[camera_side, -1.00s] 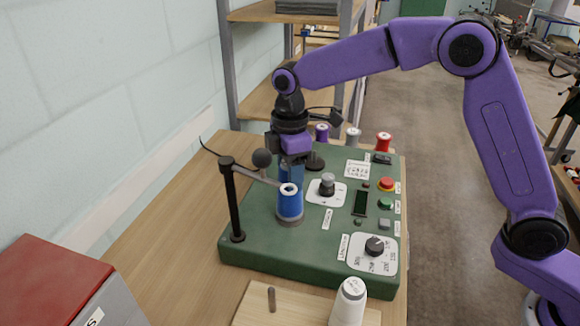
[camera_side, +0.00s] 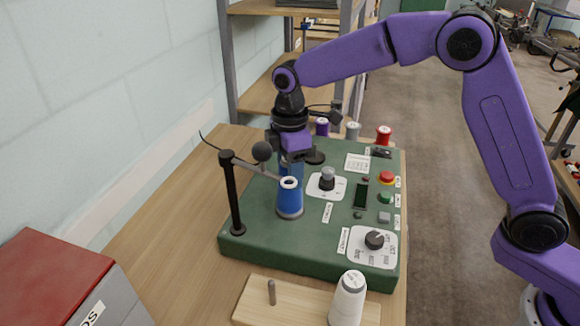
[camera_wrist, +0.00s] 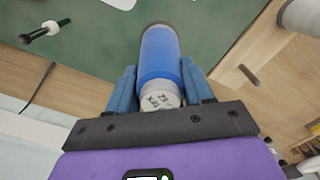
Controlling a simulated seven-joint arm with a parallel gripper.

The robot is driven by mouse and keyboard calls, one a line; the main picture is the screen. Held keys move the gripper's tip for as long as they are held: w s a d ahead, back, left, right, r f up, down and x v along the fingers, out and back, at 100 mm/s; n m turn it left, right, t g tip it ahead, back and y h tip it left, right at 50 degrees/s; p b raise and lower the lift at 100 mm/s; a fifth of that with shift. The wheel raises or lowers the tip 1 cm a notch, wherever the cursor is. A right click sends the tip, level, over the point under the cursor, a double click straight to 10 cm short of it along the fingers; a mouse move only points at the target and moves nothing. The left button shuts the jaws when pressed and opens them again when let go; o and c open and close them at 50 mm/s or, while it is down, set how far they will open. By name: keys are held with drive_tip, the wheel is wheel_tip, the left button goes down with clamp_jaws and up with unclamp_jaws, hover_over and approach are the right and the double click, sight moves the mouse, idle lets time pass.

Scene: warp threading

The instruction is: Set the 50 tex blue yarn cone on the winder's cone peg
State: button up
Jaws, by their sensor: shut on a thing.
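The blue yarn cone (camera_side: 289,198) stands upright at the left part of the green winder (camera_side: 255,247), over a round grey base. The base and the cone's lower end look touching. The cone hides any peg inside it. My gripper (camera_side: 291,172) comes from behind the cone. In the wrist view the blue cone (camera_wrist: 160,55) lies between the two blue fingers of my gripper (camera_wrist: 158,88), which are shut on it. Its pale end carries a printed label that is too small to read surely.
A black post with a grey arm (camera_side: 232,195) stands close left of the cone. A knob (camera_side: 327,178) is to its right. Purple, grey and red spools (camera_side: 384,135) stand behind. A wooden board (camera_side: 300,302) with a bare peg and a white cone (camera_side: 348,298) lies in front.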

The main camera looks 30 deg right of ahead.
drive_tip(key=shift+f, duration=0.3)
drive_tip(key=o, duration=1)
drive_tip(key=shift+r, duration=0.1)
wheel_tip(320, 180, up, 17)
drive_tip(key=shift+r, duration=0.1)
drive_tip(key=s+d+f+m, duration=0.1)
drive_tip(key=s+d+f, duration=0.4)
drive_tip(key=s, duration=0.6)
drive_tip(key=s+d+f+m, duration=0.1)
drive_tip(key=s+d+f, duration=0.4)
drive_tip(key=s+d, duration=0.3)
drive_tip(key=s+d+f+m, duration=0.2)
drive_tip(key=s+d+f, duration=0.3)
drive_tip(key=s, duration=0.9)
drive_tip(key=shift+s+d, duration=0.1)
drive_tip(key=shift+d, duration=1)
